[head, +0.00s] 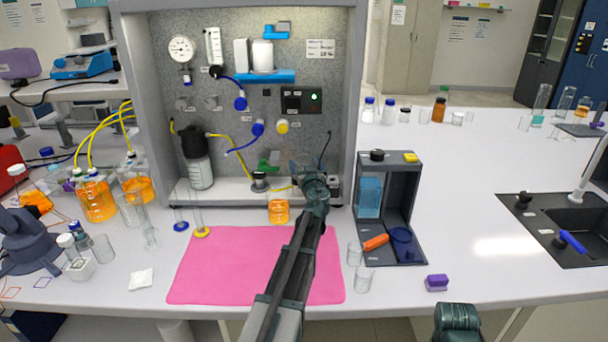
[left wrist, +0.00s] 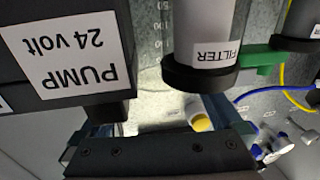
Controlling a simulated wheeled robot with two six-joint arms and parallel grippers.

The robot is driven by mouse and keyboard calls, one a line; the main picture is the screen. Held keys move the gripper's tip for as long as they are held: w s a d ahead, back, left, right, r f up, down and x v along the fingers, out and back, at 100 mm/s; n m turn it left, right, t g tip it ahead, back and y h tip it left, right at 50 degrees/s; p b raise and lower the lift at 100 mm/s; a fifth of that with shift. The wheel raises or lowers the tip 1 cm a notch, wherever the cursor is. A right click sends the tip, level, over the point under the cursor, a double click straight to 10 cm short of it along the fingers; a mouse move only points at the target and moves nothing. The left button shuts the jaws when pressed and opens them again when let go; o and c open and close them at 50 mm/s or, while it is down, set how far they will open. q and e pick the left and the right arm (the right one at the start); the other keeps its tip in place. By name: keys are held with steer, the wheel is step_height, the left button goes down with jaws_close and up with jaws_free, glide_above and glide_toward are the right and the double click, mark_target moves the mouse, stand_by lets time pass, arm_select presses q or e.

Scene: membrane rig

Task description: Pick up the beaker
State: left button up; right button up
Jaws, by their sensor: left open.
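My left gripper (head: 315,186) is at the foot of the grey rig, beyond the pink mat; its arm hides its fingers in the head view. In the left wrist view the gripper (left wrist: 155,118) is open, its two fingers apart. Clear graduated glass (left wrist: 158,40) shows between the pump box and the filter; I cannot tell whether it is the beaker or whether the fingers touch it. A small beaker of orange liquid (head: 278,211) stands just left of the gripper. Two empty clear beakers (head: 363,281) stand right of the mat. My right gripper's fingers are not visible.
The pump box (left wrist: 70,50) and filter (left wrist: 205,45) are close to the left gripper. The pink mat (head: 215,265) is bare. Two slim cylinders (head: 198,215) stand at its back left. A dark frame (head: 408,180) stands to the right.

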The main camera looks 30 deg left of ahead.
arm_select(q)
steer(key=shift+s, duration=0.1)
steer(key=shift+c, duration=0.3)
jaws_close()
steer(key=shift+d+r, duration=0.1)
steer(key=shift+r, duration=0.05)
steer(key=shift+s+d+r+p, duration=0.1)
steer(key=shift+s+r+p, duration=0.1)
steer(key=shift+r+p, duration=0.4)
step_height(320, 180, up, 11)
steer(key=p, duration=1.1)
steer(key=s+a+v, duration=0.1)
steer(key=a+v, duration=0.1)
steer(key=v, duration=1.7)
steer(key=shift+s+f+b, duration=0.35)
steer(key=shift+s+f, duration=0.1)
steer(key=shift+s, duration=0.1)
